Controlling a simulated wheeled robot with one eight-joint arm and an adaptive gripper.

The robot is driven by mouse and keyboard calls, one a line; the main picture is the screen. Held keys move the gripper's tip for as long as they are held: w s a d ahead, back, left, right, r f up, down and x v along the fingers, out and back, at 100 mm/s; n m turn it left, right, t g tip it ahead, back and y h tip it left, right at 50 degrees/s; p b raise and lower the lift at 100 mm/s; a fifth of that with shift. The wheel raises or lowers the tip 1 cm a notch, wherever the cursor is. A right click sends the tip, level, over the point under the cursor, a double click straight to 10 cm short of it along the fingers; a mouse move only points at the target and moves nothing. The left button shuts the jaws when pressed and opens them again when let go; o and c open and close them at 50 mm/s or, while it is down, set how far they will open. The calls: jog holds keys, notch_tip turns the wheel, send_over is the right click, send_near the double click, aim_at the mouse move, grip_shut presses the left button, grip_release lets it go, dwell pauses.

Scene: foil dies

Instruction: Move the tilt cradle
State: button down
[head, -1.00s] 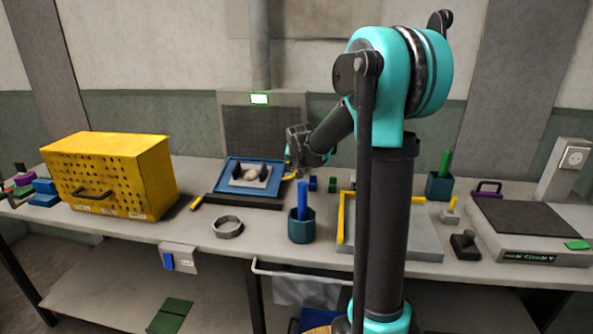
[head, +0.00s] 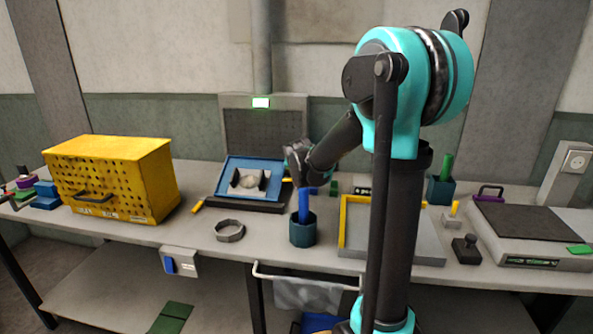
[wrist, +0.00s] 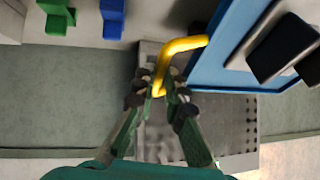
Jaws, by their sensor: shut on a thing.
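The tilt cradle (head: 224,178) is a blue tray on a dark base, at the back of the bench left of centre. Its tray leans toward the front. My gripper (wrist: 165,88) is shut on this handle. In the head view my gripper (head: 293,176) is at the cradle's right side, and its fingers are small and partly hidden.
A yellow perforated box (head: 120,175) stands at the left. A grey ring (head: 229,231) and a teal cup (head: 303,236) with a blue bar are in front of the cradle. A grey panel (head: 265,125) stands behind it. My arm hides part of the bench.

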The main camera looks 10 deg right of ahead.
jog(key=c, duration=1.6)
grip_release()
jog(key=shift+o, duration=0.2)
jog(key=shift+r, duration=0.2)
notch_tip(320, 180, up, 10)
jog(key=shift+f, duration=0.15)
